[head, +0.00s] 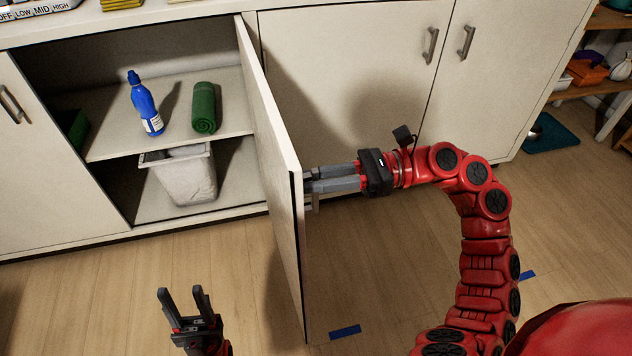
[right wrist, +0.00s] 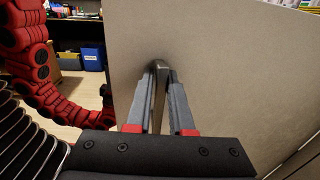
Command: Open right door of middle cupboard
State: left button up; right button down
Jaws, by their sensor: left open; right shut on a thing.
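The right door (head: 270,160) of the middle cupboard stands swung open, roughly square to the cupboard front. My right gripper (head: 310,188) is at the door's outer face, shut on the door handle; the right wrist view shows the fingers around the handle (right wrist: 159,85) against the pale door panel (right wrist: 220,70). Inside the cupboard (head: 245,124) a blue bottle (head: 145,108) and a rolled green towel (head: 204,107) are on the shelf. A bin with a white liner (head: 183,175) is below. My left gripper (head: 183,298) is open and empty, low in front of the cupboard.
Closed cupboard doors with handles stand to the right (head: 350,75) and left (head: 30,170). An open shelf unit (head: 600,85) and a teal mat (head: 553,134) are at the far right. Blue marks (head: 345,332) lie on the wooden floor, which is mostly clear.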

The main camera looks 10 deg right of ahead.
jog(key=shift+w+d, duration=0.1)
jog(key=c, duration=0.9)
grip_release()
jog(key=shift+d+b, duration=2.4)
jog(key=shift+d, duration=3.6)
